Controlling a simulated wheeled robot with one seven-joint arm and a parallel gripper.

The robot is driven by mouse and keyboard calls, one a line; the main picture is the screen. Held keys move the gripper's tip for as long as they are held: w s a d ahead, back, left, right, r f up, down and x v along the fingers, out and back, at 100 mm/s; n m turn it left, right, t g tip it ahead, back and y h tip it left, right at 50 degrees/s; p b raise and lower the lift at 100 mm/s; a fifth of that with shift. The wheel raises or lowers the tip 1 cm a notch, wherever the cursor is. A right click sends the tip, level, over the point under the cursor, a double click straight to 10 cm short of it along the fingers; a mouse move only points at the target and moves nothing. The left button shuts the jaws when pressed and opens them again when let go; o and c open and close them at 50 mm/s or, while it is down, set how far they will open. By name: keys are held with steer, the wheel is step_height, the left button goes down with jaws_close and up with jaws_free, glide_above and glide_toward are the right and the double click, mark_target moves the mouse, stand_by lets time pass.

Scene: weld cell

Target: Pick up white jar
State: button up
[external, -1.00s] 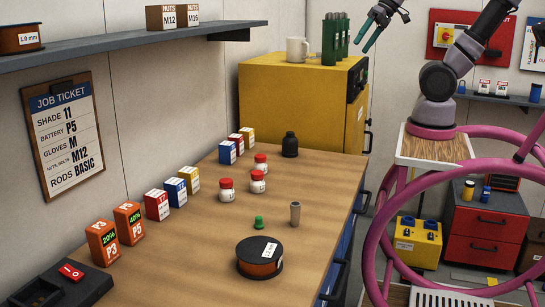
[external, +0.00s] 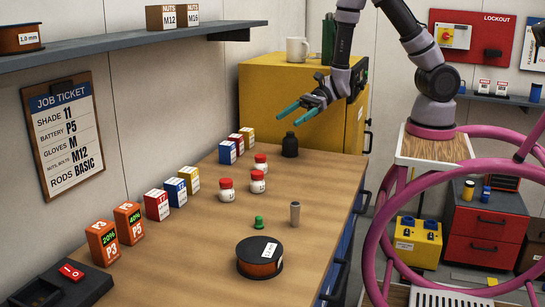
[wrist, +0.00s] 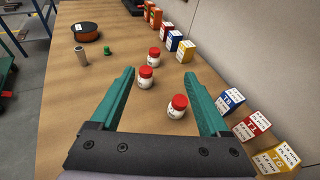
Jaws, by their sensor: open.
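Three white jars with red lids stand upright on the wooden bench: a left one (external: 227,191), a middle one (external: 258,183) and a far one (external: 261,163). In the wrist view the far jar (wrist: 176,110) is nearest, between my fingers low in the picture. The middle jar (wrist: 145,80) and left jar (wrist: 153,59) show beyond it, near the gap between the fingertips. My gripper (external: 291,119) has teal fingers spread open and empty, above the far end of the bench. Its open fingers also show in the wrist view (wrist: 160,73).
A black bottle (external: 290,146) stands at the bench's far end. Several labelled boxes (external: 176,192) line the wall side. A green cap (external: 259,222), a grey cylinder (external: 295,213) and a wire spool (external: 259,258) lie nearer the front. A yellow cabinet (external: 285,95) stands behind.

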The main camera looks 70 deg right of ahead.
mark_target(260, 160)
steer(key=w+d+f+m+h, duration=0.1)
steer(key=f, duration=0.2)
steer(key=f+m+t+h, duration=0.1)
steer(key=f, duration=0.2)
steer(key=w+d+f+m+t+h, duration=0.1)
steer(key=f, duration=0.2)
steer(key=shift+w+d+m, duration=0.3)
steer(key=shift+d, duration=0.05)
steer(key=x, duration=0.4)
steer(key=shift+w+a+f, duration=0.15)
steer(key=shift+w+f, duration=0.1)
steer(key=shift+d+f+x, duration=0.1)
steer(key=shift+f+x, duration=0.05)
steer(key=shift+x, duration=1.35)
steer(key=shift+d+f+x, duration=0.15)
steer(key=shift+f+x, duration=0.05)
steer(key=shift+x, duration=1.25)
steer(key=shift+t, duration=0.3)
jaws_close()
